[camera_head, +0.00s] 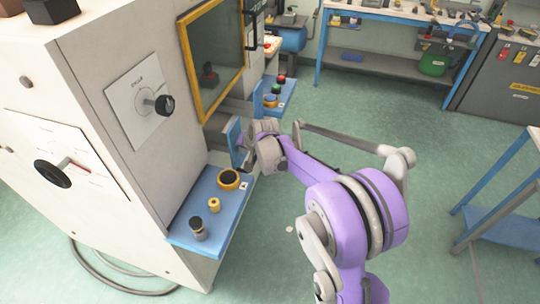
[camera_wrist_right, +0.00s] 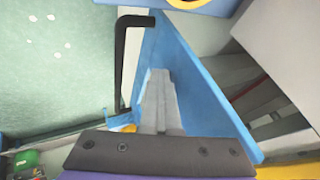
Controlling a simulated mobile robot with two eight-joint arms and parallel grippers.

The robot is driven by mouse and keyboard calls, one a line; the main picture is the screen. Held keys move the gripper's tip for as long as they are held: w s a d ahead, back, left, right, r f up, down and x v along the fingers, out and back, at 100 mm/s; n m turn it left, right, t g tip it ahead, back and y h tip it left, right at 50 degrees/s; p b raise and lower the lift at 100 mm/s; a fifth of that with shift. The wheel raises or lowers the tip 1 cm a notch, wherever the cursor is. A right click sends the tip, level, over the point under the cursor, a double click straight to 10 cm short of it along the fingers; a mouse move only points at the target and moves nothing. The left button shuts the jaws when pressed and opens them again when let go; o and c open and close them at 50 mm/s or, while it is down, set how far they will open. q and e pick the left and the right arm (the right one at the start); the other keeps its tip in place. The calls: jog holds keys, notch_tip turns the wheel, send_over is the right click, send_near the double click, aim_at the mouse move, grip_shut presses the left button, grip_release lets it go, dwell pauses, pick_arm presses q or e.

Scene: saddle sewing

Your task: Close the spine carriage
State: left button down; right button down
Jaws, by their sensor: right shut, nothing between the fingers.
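A blue upright plate (camera_head: 233,136), which looks like the spine carriage, stands at the opening in the side of the beige machine. In the right wrist view the blue plate (camera_wrist_right: 200,85) fills the middle, with a black bent bar (camera_wrist_right: 121,60) along its left edge. My right gripper (camera_head: 241,157) is at the plate, its wrist partly hiding it. In the right wrist view its grey fingers (camera_wrist_right: 158,95) are together and empty, in front of the plate's face. I cannot tell whether they touch it. My left gripper is in no view.
A blue shelf (camera_head: 180,236) with several knobs juts out below my right gripper. A yellow-framed window (camera_head: 184,37) is above it. Another blue shelf (camera_head: 288,90) carries coloured buttons. A blue stand (camera_head: 515,231) is at the right. The green floor between is open.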

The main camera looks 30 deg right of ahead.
aim_at(217, 143)
jog(key=w+a, duration=0.6)
jog(key=w, duration=0.1)
jog(key=shift+w+a, duration=0.1)
jog(key=shift+w, duration=0.05)
jog(key=shift+r, duration=0.1)
jog(key=shift+w+a, duration=0.1)
